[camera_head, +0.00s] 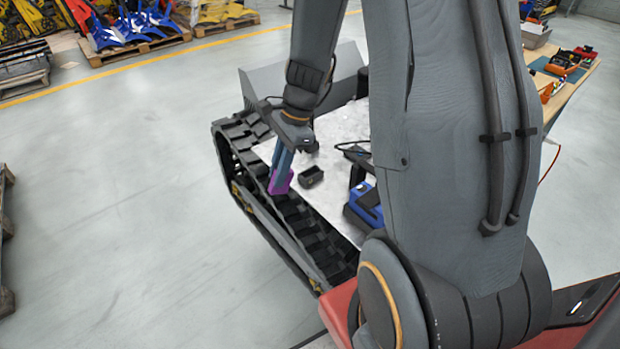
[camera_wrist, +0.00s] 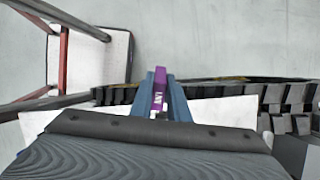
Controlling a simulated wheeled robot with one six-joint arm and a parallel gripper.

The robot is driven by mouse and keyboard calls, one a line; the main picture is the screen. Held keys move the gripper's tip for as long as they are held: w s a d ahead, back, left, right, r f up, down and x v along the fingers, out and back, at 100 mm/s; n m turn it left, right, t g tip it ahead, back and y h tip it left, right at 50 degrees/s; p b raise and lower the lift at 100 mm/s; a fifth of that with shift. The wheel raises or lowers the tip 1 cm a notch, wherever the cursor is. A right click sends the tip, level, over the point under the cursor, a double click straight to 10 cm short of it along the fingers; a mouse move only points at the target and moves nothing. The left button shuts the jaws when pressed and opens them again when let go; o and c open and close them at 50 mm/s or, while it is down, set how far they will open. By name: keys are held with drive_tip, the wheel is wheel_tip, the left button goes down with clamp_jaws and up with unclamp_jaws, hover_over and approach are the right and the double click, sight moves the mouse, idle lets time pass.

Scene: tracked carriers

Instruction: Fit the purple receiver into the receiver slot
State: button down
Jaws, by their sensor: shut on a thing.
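The purple receiver (camera_head: 281,182) is held between the blue fingers of my gripper (camera_head: 280,168), over the edge of the tracked carrier beside its black track. In the wrist view the receiver (camera_wrist: 160,98) shows between the two fingers of my gripper (camera_wrist: 161,92), with a white mark on its face. A small black open-topped box (camera_head: 311,176) sits on the pale deck to the right of the receiver. It may be the receiver slot, but I cannot tell for sure. The receiver appears apart from this box.
The black track (camera_head: 300,225) runs along the deck's left edge. A blue device (camera_head: 366,205) sits on the deck (camera_head: 345,125) near my arm. A grey raised housing (camera_head: 262,78) stands at the deck's far end. The floor left of the carrier is clear.

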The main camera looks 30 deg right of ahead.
drive_tip(key=w+d+r+n+h, duration=0.2)
drive_tip(key=d+r+h, duration=0.2)
drive_tip(key=d+r, duration=0.4)
drive_tip(key=f, duration=0.3)
drive_tip(key=f+p, duration=0.1)
drive_tip(key=f, duration=0.6)
drive_tip(key=shift+w+d+f+p, duration=0.2)
drive_tip(key=shift+d+p, duration=0.15)
drive_tip(key=c, duration=1.7)
unclamp_jaws()
drive_tip(key=shift+f, duration=0.1)
